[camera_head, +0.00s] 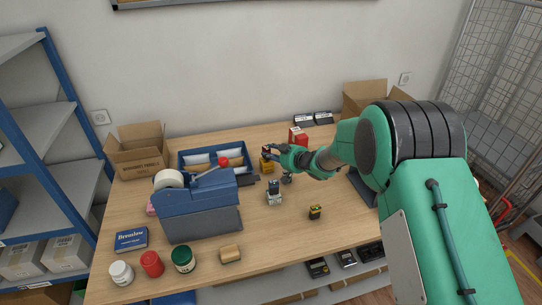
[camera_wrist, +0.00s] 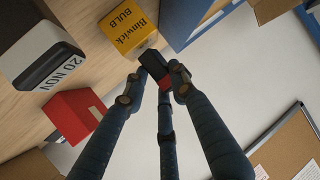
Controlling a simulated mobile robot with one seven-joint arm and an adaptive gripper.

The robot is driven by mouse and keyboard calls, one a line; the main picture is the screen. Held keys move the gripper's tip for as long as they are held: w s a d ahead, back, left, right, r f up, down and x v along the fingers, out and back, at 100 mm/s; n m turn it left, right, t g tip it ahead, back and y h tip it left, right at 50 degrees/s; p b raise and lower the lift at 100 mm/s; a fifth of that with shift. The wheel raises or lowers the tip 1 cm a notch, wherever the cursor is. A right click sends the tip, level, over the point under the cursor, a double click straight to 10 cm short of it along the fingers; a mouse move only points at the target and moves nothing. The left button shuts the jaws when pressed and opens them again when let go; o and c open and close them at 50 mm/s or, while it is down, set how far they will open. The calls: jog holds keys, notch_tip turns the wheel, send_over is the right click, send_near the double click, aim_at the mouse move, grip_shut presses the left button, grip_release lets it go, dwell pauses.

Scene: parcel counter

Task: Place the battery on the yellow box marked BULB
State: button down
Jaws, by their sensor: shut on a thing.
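The yellow box marked BULB (camera_wrist: 128,32) shows in the wrist view, just past my fingertips. In the head view, the yellow box (camera_head: 266,165) stands on the table near the blue tray. My gripper (camera_wrist: 155,78) is shut on the battery, a dark block with a red part (camera_wrist: 154,64). In the head view, my gripper (camera_head: 271,151) holds the battery (camera_head: 266,148) at the box's top. I cannot tell whether the battery touches the box. My fingers hide part of the battery.
A red box (camera_head: 298,136) stands right of my gripper, with a 20 NOV block (camera_wrist: 40,55) near it. A blue tray of envelopes (camera_head: 183,169) and a tape dispenser (camera_head: 200,205) stand left. A small yellow-and-black item (camera_head: 315,212) is in front. The front-right table is mostly clear.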

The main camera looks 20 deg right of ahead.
jog(key=shift+f, duration=0.25)
jog(key=shift+f, duration=0.15)
jog(key=c, duration=1.7)
grip_release()
jog(key=p+v, duration=0.3)
jog(key=v, duration=0.9)
